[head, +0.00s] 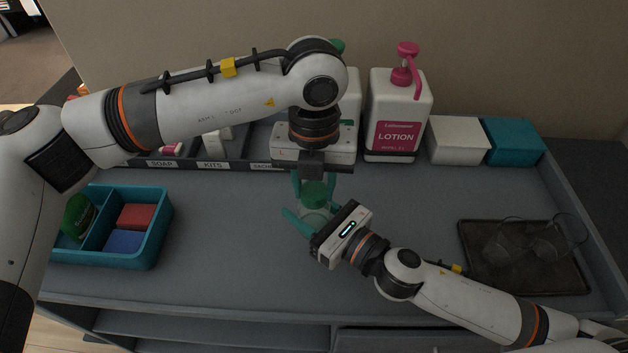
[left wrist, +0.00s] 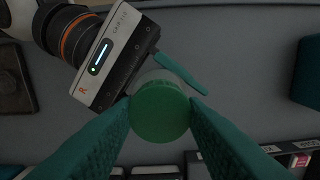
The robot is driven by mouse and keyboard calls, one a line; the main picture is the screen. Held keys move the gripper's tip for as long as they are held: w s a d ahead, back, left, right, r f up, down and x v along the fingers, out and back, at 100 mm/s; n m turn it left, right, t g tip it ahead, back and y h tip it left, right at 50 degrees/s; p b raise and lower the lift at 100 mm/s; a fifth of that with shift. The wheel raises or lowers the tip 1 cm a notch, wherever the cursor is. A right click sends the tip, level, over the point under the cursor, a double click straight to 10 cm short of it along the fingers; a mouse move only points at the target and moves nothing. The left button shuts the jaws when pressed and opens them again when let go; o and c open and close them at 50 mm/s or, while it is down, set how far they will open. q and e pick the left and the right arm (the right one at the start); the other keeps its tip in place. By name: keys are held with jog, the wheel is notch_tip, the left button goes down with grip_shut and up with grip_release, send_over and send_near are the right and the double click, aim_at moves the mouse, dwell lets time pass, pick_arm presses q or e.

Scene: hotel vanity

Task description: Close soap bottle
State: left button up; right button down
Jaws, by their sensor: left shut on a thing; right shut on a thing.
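The soap bottle (head: 313,218) is small, pale and translucent. It stands upright near the middle of the counter, partly hidden by my grippers. Its green cap (head: 314,194) is at the bottle's top; I cannot tell whether it is seated or threaded. My left gripper (head: 312,186) points down from above, shut on the cap, which shows round between its teal fingers in the left wrist view (left wrist: 159,112). My right gripper (head: 311,219) reaches in low from the right, shut on the bottle's body. One of its fingers lies beside the bottle in the left wrist view.
A teal divided tray (head: 160,222) at left holds a green-topped item, a red block and a blue block. A dark tray (head: 480,279) with two glasses is at right. A lotion pump bottle (head: 397,112), labelled bins, a white box (head: 457,140) and teal box (head: 514,142) line the back.

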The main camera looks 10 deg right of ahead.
pick_arm(q)
jog(key=m, duration=1.3)
jog(key=shift+m, duration=0.4)
jog(key=m, duration=0.6)
jog(key=shift+f+m, duration=0.1)
jog(key=shift+m, duration=0.2)
jog(key=m, duration=0.5)
jog(key=o, duration=1.1)
jog(key=shift+r, duration=2.3)
jog(key=shift+c, duration=0.4)
